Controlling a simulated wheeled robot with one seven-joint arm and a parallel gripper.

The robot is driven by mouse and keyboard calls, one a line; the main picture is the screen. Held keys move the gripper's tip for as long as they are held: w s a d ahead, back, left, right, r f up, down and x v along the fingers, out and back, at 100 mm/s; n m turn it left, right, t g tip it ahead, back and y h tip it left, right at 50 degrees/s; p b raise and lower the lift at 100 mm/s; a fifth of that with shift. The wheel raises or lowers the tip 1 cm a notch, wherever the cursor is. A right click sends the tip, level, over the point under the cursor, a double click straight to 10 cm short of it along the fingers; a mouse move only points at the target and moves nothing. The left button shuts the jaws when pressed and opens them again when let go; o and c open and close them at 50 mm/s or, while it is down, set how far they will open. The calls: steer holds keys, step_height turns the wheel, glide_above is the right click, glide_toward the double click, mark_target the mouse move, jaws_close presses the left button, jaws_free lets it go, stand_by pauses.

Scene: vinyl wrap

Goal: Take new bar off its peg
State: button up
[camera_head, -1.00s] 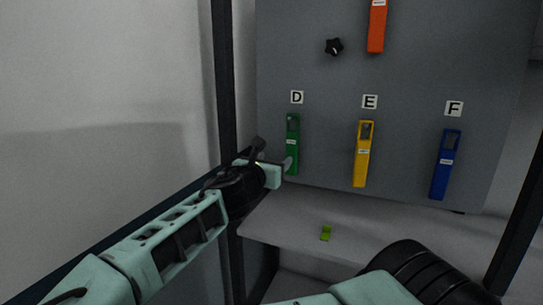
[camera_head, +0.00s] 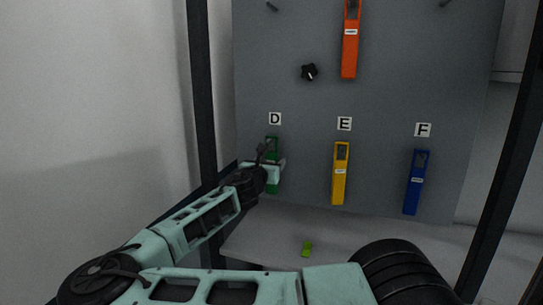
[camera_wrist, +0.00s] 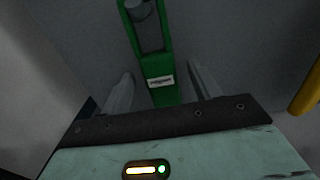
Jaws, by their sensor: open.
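A green bar hangs by the slot in its upper part on a grey peg (camera_wrist: 139,9) under label D. In the head view its top (camera_head: 272,145) shows above my gripper (camera_head: 279,167), which hides its middle. In the wrist view the green bar (camera_wrist: 158,66) runs down between the fingers of my gripper (camera_wrist: 158,82). The fingers are open, one on each side of the bar's lower part, with gaps visible. A yellow bar (camera_head: 340,178) hangs under E, a blue bar (camera_head: 415,190) under F, and an orange bar (camera_head: 350,50) higher up.
The bars hang on a grey board (camera_head: 300,110) with a black star knob (camera_head: 309,72). Bare pegs show near its top. A light shelf (camera_head: 270,230) below holds a small lime-green piece (camera_head: 307,248). A dark post (camera_head: 200,90) stands left of the board, close to my arm.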

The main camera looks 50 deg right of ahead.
steer(key=shift+x, duration=1.15)
steer(key=c, duration=1.2)
steer(key=shift+o, duration=0.2)
steer(key=shift+r+p, duration=0.85)
steer(key=shift+p, duration=0.05)
steer(key=shift+a, duration=0.15)
steer(key=p+v, duration=0.1)
steer(key=v, duration=1.1)
steer(key=shift+s+a, duration=0.2)
steer(key=shift+a, duration=0.15)
steer(key=shift+f, duration=0.1)
